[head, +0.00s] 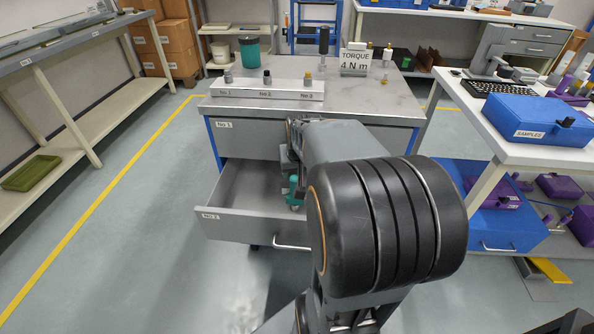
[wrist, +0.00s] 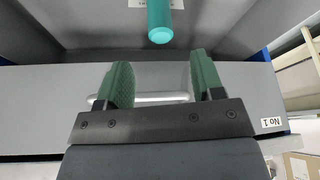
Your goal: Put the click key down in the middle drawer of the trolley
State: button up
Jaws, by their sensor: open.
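The grey trolley (head: 385,100) stands ahead, its drawer marked No 2 (head: 230,228) pulled open below the shut drawer marked No 1 (head: 240,137). In the wrist view, which looks upside down, a teal rounded handle (wrist: 160,22), seemingly the click key, shows beyond the fingertips against the drawer's grey interior. Its far end is cut off by the frame. My gripper (wrist: 162,82) is open, with its green fingers apart and nothing between them. The handle is clear of both fingers. In the head view my arm hides most of the gripper and part of the open drawer.
A rack (head: 268,89) with several posts, a green cup (head: 250,53) and a torque sign (head: 355,61) stand on the trolley top. A white bench with a blue samples case (head: 540,120) is at right. Floor is clear at left.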

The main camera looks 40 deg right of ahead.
jog(key=s+a+n+y, duration=0.1)
jog(key=s+a, duration=0.3)
jog(key=a, duration=0.5)
jog(key=s+a+n+g+y, duration=0.1)
jog(key=s+a+n, duration=0.3)
jog(key=a, duration=0.5)
jog(key=shift+s, duration=0.15)
notch_tip(320, 180, up, 26)
jog(key=p, duration=2.5)
jog(key=shift+s+a+n+t, duration=0.15)
jog(key=shift+a+n+t, duration=0.15)
